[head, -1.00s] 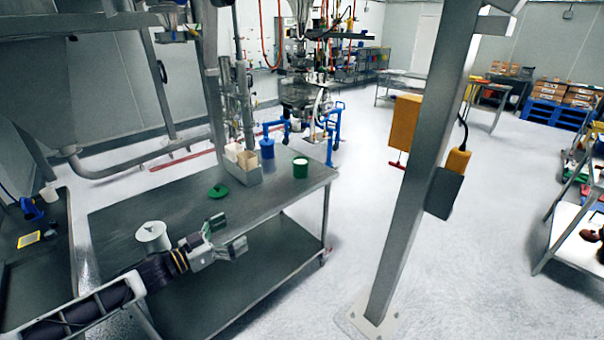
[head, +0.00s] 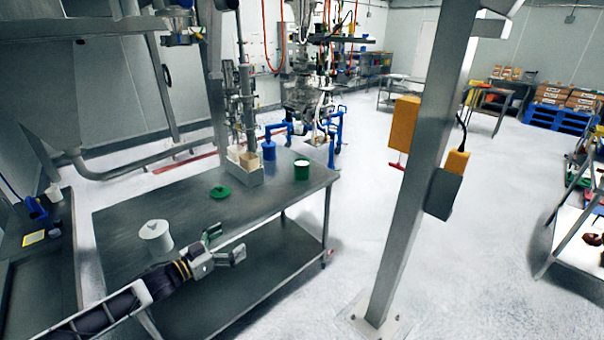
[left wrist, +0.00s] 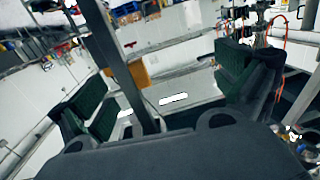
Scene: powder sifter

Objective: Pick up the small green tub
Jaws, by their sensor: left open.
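The small green tub (head: 302,170) stands upright on the steel table (head: 190,230), near its far right corner in the head view. It is open at the top with something white inside. My left gripper (head: 226,244) is open and empty at the table's near edge, well short of the tub and apart from it. In the left wrist view its two dark finger pads (left wrist: 165,95) are spread wide with nothing between them. I cannot make out the tub in the left wrist view. My right gripper is not in view.
A green lid (head: 220,192) lies flat on the table. A white lidded container (head: 155,236) stands near my left arm. A bin with compartments (head: 243,172) and a blue container (head: 269,150) are left of the tub. A steel post (head: 415,190) rises right of the table.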

